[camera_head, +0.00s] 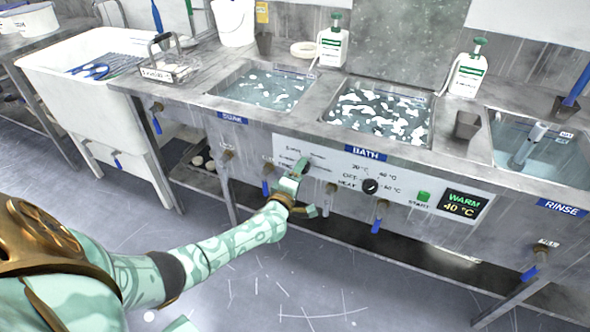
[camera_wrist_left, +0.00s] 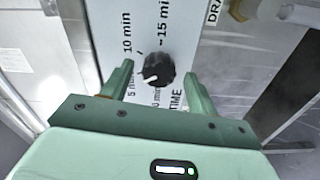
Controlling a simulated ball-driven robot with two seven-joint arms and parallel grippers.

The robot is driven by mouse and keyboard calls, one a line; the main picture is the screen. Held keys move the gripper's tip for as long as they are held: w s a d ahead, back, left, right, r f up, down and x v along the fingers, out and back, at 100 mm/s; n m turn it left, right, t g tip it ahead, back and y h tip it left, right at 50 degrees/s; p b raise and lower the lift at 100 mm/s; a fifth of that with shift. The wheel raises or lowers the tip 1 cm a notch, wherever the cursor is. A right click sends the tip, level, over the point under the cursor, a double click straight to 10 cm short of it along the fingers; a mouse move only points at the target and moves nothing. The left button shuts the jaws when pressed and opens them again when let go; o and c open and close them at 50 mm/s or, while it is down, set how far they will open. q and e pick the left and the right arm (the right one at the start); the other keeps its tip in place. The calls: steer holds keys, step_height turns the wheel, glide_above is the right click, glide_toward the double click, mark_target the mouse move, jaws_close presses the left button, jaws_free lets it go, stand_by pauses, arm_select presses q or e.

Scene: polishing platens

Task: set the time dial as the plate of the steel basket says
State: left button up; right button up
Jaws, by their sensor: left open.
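The black time dial (camera_wrist_left: 158,69) sits on the white panel in the left wrist view. Its white mark points down and left, towards the 5 min side; the exact setting is unclear. Labels of 10 min and 15 min show around it. My left gripper (camera_head: 297,180) is at the panel's left part and mostly hides the dial in the head view. In the left wrist view its open fingers (camera_wrist_left: 158,80) are either side of the dial, not visibly closed on it. The steel basket (camera_head: 172,68) stands on the counter at back left; its plate (camera_head: 157,74) is too small to read.
The heat knob (camera_head: 370,186), green START button (camera_head: 423,196) and display (camera_head: 463,203) reading WARM 40 °C are right of my gripper. Blue-handled valves (camera_head: 378,222) stick out below the panel. The floor in front is free.

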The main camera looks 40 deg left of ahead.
arm_select(q)
steer(key=p+v, duration=0.5)
steer(key=v, duration=1.1)
steer(key=shift+s, duration=0.2)
arm_select(e)
steer(key=shift+t, duration=0.3)
steer(key=r, duration=0.1)
steer(key=w+r, duration=0.1)
steer(key=r, duration=0.1)
steer(key=w+r, duration=0.1)
steer(key=shift+d+r, duration=0.1)
steer(key=shift+r, duration=0.3)
arm_select(q)
steer(key=shift+f, duration=0.1)
